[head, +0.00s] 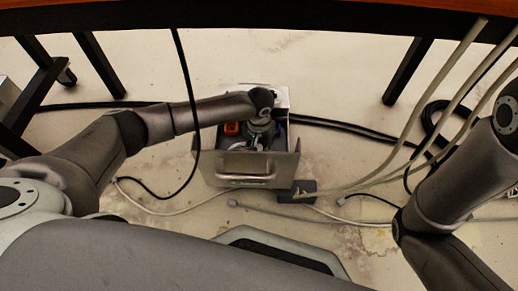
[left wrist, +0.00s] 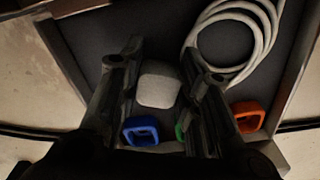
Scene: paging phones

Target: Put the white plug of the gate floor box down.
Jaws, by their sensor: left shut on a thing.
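My left gripper (head: 260,127) reaches down into an open grey case (head: 243,181) on the floor. In the left wrist view its two fingers (left wrist: 168,62) stand on either side of a pale, rounded block, which looks like the white plug (left wrist: 158,84). The gripper is shut on it, over the dark floor of the case. Whether the plug touches that floor I cannot tell. In the head view the plug cannot be made out under my gripper. My right arm is at the right; its gripper is out of view.
The case holds a coiled white cable (left wrist: 270,38), a blue ring-shaped piece (left wrist: 141,130), an orange one (left wrist: 248,116) and a partly hidden green one (left wrist: 180,130). A small dark box (head: 304,188) sits by the case. Cables cross the floor; a table edge (head: 330,22) runs above.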

